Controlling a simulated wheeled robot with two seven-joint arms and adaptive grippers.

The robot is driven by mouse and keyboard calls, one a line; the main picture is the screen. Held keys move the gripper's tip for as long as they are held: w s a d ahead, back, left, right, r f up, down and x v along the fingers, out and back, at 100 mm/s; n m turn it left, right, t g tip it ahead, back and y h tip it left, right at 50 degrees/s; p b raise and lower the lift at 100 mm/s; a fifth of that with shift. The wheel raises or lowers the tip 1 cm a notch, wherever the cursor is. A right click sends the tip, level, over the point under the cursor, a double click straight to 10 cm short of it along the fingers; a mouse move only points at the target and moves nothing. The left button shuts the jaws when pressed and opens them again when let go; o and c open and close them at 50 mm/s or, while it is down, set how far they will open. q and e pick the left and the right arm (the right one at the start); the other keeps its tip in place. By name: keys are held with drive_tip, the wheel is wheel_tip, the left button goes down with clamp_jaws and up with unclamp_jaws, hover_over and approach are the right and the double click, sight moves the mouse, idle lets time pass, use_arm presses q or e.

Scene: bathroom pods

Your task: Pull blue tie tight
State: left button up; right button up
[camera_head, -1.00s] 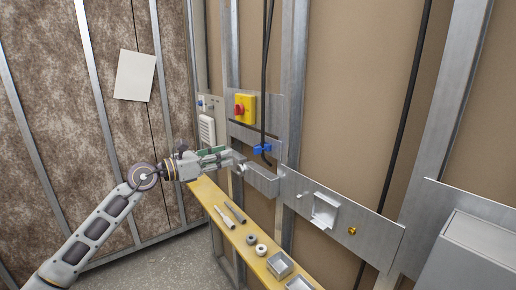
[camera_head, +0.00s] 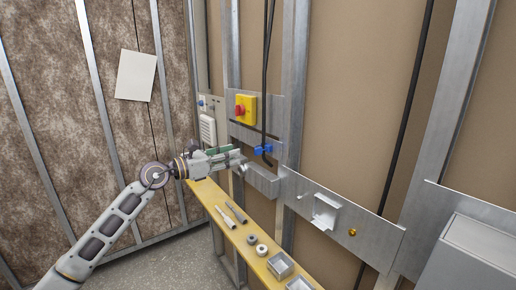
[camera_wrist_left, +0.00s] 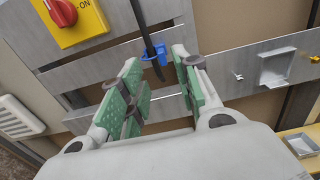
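The blue tie (camera_head: 263,150) sits around the black cable (camera_head: 265,100) on the metal plate, below the yellow switch box. In the left wrist view the blue tie (camera_wrist_left: 154,52) shows just beyond the gap between my fingertips, with the cable running down through it. My left gripper (camera_head: 240,160) is left of and slightly below the tie in the head view. Its green-padded fingers (camera_wrist_left: 155,85) stand apart with nothing between them, and they do not visibly touch the tie. My right gripper is not in view.
A yellow box with a red knob (camera_head: 245,109) is on the plate above. A yellow shelf (camera_head: 210,193) below holds tools, rings and small trays. A metal bracket (camera_head: 325,212) juts from the plate at right. A grey box (camera_head: 470,255) stands at lower right.

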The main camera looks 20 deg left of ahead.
sight(255, 149)
use_arm(q)
drive_tip(key=p+x, duration=0.2)
drive_tip(key=x, duration=0.9)
drive_tip(key=shift+p, duration=0.35)
drive_tip(key=shift+w+d, duration=0.15)
drive_tip(key=c, duration=0.6)
clamp_jaws()
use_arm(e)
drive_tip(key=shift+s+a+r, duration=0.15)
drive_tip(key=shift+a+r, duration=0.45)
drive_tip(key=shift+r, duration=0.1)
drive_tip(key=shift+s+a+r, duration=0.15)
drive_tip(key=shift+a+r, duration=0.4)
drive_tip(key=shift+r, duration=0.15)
